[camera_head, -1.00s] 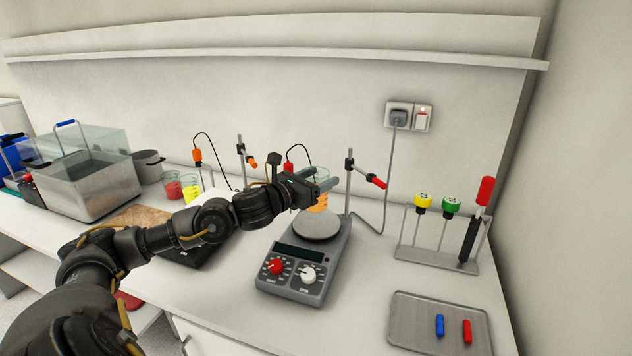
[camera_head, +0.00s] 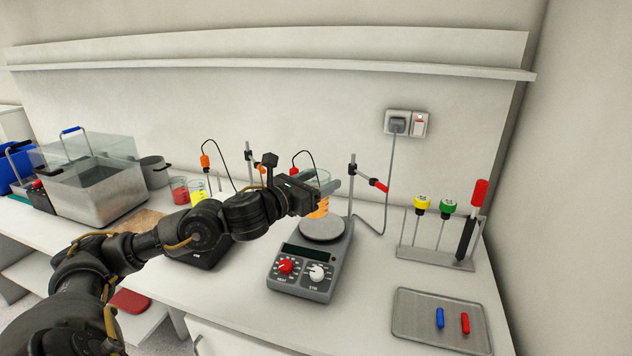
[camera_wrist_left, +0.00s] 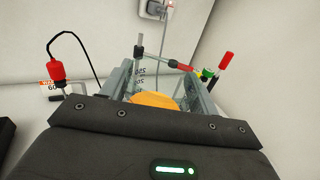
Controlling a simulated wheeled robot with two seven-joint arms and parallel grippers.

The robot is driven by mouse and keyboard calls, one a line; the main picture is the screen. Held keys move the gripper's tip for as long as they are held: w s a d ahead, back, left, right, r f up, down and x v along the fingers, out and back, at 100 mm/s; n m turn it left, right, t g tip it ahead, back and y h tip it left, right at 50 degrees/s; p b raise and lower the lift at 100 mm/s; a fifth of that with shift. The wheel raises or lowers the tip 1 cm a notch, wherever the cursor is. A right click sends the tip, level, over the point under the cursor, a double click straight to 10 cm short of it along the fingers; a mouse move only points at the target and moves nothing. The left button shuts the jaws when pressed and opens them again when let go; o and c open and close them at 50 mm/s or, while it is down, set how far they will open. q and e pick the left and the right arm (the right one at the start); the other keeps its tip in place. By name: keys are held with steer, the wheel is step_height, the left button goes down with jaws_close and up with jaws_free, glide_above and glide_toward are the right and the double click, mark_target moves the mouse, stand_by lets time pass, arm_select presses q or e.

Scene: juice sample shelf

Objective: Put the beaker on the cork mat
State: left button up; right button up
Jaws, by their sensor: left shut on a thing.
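My left gripper (camera_head: 326,188) is shut on a clear glass beaker (camera_head: 319,209) with orange liquid in it. The beaker is over or just behind the round plate of the hotplate stirrer (camera_head: 322,230); I cannot tell whether it is clear of it. In the left wrist view the orange liquid (camera_wrist_left: 153,100) shows between the two grey fingers, and the beaker is mostly hidden by the gripper. The brown cork mat (camera_head: 138,221) lies on the bench at the left, partly covered by my left arm. My right gripper is out of view.
Beakers with red (camera_head: 179,190) and yellow (camera_head: 197,189) liquid stand behind the mat. A steel-and-glass bath (camera_head: 98,200) is at the far left. Probe stands (camera_head: 351,185) rise behind the hotplate. A rack (camera_head: 438,258) and metal tray (camera_head: 414,329) are at right.

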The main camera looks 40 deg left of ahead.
arm_select(q)
steer(key=shift+s+d+r, duration=0.15)
steer(key=shift+s+r, duration=0.05)
steer(key=shift+s, duration=0.1)
steer(key=shift+s, duration=0.1)
steer(key=shift+d, duration=0.1)
steer(key=s+d+f+m+g+h, duration=0.1)
steer(key=s+d+f+m+h, duration=0.1)
steer(key=s+d+f, duration=0.4)
steer(key=s+d+f+m+g+h, duration=0.1)
steer(key=s+d+f+h, duration=0.3)
steer(key=d+f, duration=0.5)
step_height(320, 180, down, 4)
steer(key=shift+s+d+m, duration=0.25)
steer(key=shift+s+m, duration=0.35)
steer(key=shift+s, duration=0.5)
